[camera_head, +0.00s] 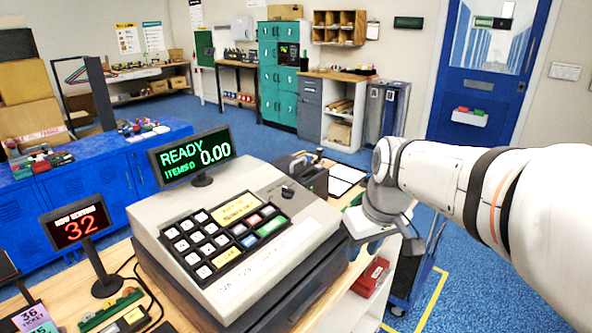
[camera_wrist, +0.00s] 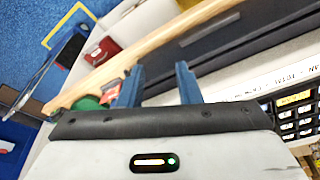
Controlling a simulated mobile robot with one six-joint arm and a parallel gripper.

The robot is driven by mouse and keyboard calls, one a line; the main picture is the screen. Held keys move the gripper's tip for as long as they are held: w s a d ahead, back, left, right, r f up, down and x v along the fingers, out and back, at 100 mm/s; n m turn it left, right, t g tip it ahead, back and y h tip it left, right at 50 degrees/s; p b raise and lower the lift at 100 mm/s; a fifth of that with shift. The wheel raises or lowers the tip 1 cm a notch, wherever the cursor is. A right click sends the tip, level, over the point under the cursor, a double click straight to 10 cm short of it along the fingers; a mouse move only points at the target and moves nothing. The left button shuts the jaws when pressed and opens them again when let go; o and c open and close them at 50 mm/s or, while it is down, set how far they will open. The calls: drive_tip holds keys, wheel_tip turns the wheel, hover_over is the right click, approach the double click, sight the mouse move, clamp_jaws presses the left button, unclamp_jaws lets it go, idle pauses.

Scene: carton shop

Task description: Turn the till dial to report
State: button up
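The till (camera_head: 240,235) is a grey cash register on the wooden counter, with a keypad and a display reading READY, ITEMS 0, 0.00. The till dial (camera_head: 287,191) is a small black knob on its upper right face; its setting is too small to read. My gripper (camera_head: 364,248) is at the till's right side, apart from the dial, its fingers mostly hidden in the head view. In the wrist view my gripper (camera_wrist: 159,80) shows two blue fingers spread with an empty gap. The till's keypad (camera_wrist: 296,112) shows at the right there; I cannot make out the dial.
A dark boxy device (camera_head: 303,176) stands behind the till. A sign reading 32 (camera_head: 78,226) stands at the counter's left. A red box (camera_head: 370,277) sits below the counter's right edge, near a cart (camera_head: 418,270). Blue floor lies open beyond.

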drive_tip(key=w+a+r+n+y+p, duration=0.1)
drive_tip(key=w+a+r+n, duration=0.2)
drive_tip(key=w, duration=0.4)
drive_tip(key=w+a+r+n+y+p, duration=0.1)
drive_tip(key=w+a+r+n, duration=0.1)
drive_tip(key=w+a+r, duration=0.3)
drive_tip(key=n+p, duration=0.1)
drive_tip(key=n, duration=0.4)
approach(289, 189)
drive_tip(key=shift+y, duration=0.3)
drive_tip(key=x, duration=0.2)
drive_tip(key=p+x, duration=0.1)
drive_tip(key=x, duration=0.5)
drive_tip(key=shift+w+d+f, duration=0.15)
drive_tip(key=shift+d+f, duration=0.05)
drive_tip(key=shift+c, duration=0.4)
clamp_jaws()
